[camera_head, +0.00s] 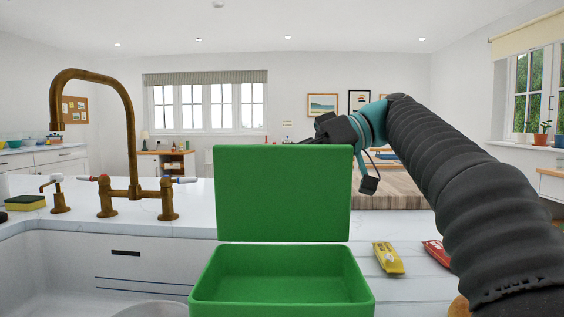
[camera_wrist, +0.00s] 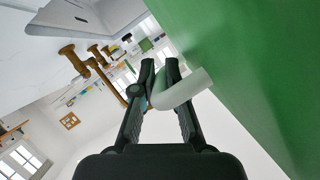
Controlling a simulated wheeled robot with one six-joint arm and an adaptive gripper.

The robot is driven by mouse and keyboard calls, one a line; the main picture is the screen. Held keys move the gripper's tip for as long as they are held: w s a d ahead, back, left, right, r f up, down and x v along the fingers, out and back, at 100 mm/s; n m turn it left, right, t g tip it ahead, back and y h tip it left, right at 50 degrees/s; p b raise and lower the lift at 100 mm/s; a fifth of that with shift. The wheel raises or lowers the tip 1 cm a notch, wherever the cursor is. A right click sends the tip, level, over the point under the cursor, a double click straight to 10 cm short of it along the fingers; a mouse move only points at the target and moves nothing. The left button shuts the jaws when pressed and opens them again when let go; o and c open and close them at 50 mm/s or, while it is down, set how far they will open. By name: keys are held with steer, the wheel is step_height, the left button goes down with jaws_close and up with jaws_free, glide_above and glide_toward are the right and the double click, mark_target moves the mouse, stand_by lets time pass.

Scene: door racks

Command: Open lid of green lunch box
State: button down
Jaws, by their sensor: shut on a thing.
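The green lunch box (camera_head: 281,300) stands on the counter in front of me, with its inside showing empty. Its green lid (camera_head: 284,195) stands roughly upright at the back of the box. In the wrist view the lid (camera_wrist: 255,60) fills the upper right. A white curved handle (camera_wrist: 182,89) sticks out from the lid's edge between my fingers. My gripper (camera_head: 312,140) is at the top edge of the lid, toward its right side. In the wrist view my gripper (camera_wrist: 165,66) is shut on the handle, and the exact contact is partly hidden.
A brass faucet (camera_head: 130,140) and a sink (camera_head: 60,270) are at the left. A yellow packet (camera_head: 388,258) and a red packet (camera_head: 437,252) lie right of the box. A yellow-green sponge (camera_head: 25,203) is at far left. A wooden surface (camera_head: 395,195) lies behind the lid.

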steer(key=c, duration=1.5)
jaws_free()
